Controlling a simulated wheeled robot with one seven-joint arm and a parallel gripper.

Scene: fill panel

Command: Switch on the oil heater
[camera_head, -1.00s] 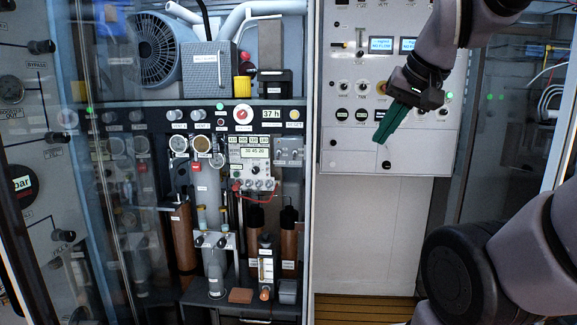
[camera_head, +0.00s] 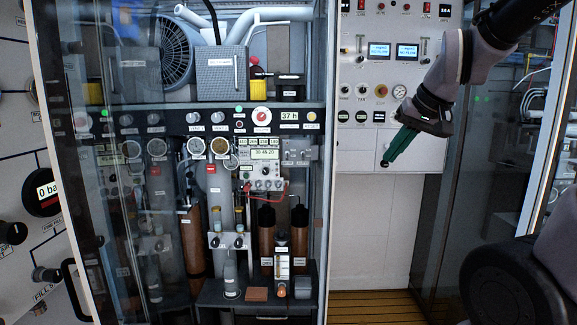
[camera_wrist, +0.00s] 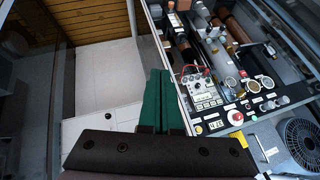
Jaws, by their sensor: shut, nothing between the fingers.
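No control that I can read as the oil heater's switch shows; the small labels are too blurred. My gripper (camera_head: 386,164) has green fingers pressed together and empty. In the head view it points down and left, over the lower right part of the panel. In the wrist view its fingers (camera_wrist: 160,73) also lie together, with nothing held.
A glazed cabinet (camera_head: 327,200) with a dark control strip (camera_head: 205,121), gauges, bottles and a fan (camera_head: 172,55) stands left of the panel. Its strip also shows in the wrist view (camera_wrist: 236,112). A glass wall (camera_head: 445,200) stands at right. Wooden floor (camera_head: 375,305) lies below the panel.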

